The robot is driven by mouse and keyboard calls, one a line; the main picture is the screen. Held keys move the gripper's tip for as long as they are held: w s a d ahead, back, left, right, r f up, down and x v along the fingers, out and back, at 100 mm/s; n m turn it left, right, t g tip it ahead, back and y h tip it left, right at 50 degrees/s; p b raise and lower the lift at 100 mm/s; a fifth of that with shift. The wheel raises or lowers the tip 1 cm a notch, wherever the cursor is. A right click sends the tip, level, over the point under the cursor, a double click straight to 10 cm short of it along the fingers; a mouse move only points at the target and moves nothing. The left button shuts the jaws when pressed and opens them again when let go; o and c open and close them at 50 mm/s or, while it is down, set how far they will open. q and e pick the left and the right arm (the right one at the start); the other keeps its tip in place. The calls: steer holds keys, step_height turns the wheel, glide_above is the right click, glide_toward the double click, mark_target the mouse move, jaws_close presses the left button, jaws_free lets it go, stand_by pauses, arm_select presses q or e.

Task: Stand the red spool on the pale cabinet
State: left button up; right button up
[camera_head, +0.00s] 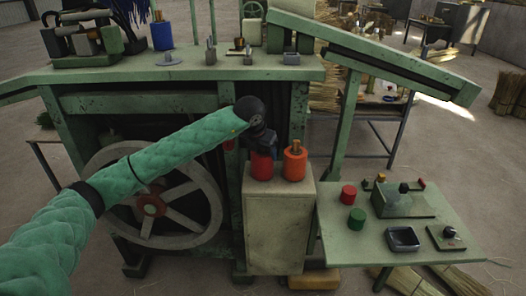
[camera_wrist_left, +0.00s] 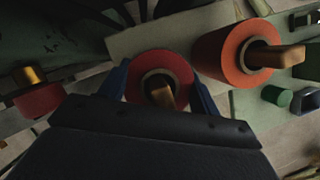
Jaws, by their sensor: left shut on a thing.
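The red spool (camera_head: 262,167) is upright over the top of the pale cabinet (camera_head: 277,232), to the left of an orange-red spool (camera_head: 295,164). I cannot tell whether its base touches the cabinet top. My left gripper (camera_head: 262,151) comes down on it from above and is shut on it. In the left wrist view the red spool (camera_wrist_left: 159,68) sits between the two blue fingers, its wooden core showing, with the orange-red spool (camera_wrist_left: 229,55) close by on the right, apart from the fingers. My right gripper is not in view.
A green machine frame with a large wheel (camera_head: 152,205) stands left of the cabinet. A green side table (camera_head: 335,222) at the right holds a red cylinder (camera_head: 348,194), a green cylinder (camera_head: 357,218) and a dark tray (camera_head: 403,239). A dark red part (camera_wrist_left: 38,99) shows left in the wrist view.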

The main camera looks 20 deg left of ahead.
arm_select(q)
steer(key=o, duration=1)
steer(key=shift+o, duration=0.8)
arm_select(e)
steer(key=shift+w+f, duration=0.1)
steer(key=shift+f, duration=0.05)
arm_select(q)
steer(key=shift+r, duration=0.1)
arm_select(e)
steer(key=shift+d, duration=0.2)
arm_select(q)
steer(key=b+v, duration=0.2)
steer(key=v, duration=0.8)
steer(key=shift+s+r, duration=0.2)
steer(key=shift+r, duration=0.2)
steer(key=shift+s+r, duration=0.2)
steer(key=shift+r, duration=0.3)
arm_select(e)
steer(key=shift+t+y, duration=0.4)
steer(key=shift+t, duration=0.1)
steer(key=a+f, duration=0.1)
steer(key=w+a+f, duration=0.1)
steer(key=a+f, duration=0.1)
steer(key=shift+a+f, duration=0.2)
